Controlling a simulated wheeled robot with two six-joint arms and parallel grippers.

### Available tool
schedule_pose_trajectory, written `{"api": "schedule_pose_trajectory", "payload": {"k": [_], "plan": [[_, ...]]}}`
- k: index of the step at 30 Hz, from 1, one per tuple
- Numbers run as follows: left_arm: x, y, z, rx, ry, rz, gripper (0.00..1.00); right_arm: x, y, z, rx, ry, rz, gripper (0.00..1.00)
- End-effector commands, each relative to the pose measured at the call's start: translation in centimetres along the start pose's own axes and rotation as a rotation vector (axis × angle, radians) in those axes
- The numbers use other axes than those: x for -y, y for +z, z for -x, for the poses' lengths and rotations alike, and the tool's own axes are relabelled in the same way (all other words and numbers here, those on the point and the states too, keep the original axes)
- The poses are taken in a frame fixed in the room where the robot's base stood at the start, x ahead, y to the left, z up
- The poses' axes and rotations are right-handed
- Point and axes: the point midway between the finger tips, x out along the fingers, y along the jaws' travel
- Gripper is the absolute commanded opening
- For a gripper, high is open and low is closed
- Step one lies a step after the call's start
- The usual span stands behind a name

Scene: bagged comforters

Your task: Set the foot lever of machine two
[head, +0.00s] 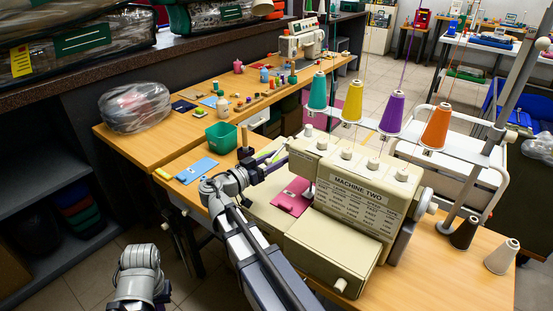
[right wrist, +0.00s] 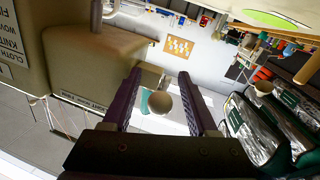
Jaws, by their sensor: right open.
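Machine two (head: 340,195), a cream sewing machine with a "MACHINE TWO" label, stands on the wooden table. My right gripper (head: 277,158) is at the left side of the machine, with its fingers pointing at its far left part. In the right wrist view the gripper (right wrist: 160,100) is open. A round beige knob (right wrist: 160,102) shows between the two dark fingers, with no visible contact; I take it for the foot lever's end, but its stem is hidden. The machine's cream body (right wrist: 95,60) is left of the fingers. My left gripper is out of view; only part of its arm shows.
Orange (head: 437,127), purple (head: 392,113), yellow (head: 352,102) and teal (head: 318,92) thread cones stand over the machine. A green bin (head: 221,136) and a blue sheet (head: 197,171) lie left of the gripper. A wrapped bundle (head: 135,107) sits farther left.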

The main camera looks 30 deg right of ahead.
Motion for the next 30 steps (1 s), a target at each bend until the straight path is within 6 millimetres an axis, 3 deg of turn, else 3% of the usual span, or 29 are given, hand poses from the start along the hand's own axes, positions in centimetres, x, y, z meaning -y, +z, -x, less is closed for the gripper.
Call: {"api": "schedule_pose_trajectory", "payload": {"k": [6,22,30], "plan": [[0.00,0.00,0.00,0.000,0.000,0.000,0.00,0.00,0.00,-0.02,0.000,0.000,0.000,0.59],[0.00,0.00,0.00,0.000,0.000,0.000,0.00,-0.01,0.01,0.01,0.000,0.000,0.000,0.00],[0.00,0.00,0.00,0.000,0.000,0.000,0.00,-0.02,0.01,0.01,0.000,0.000,0.000,0.00]]}}
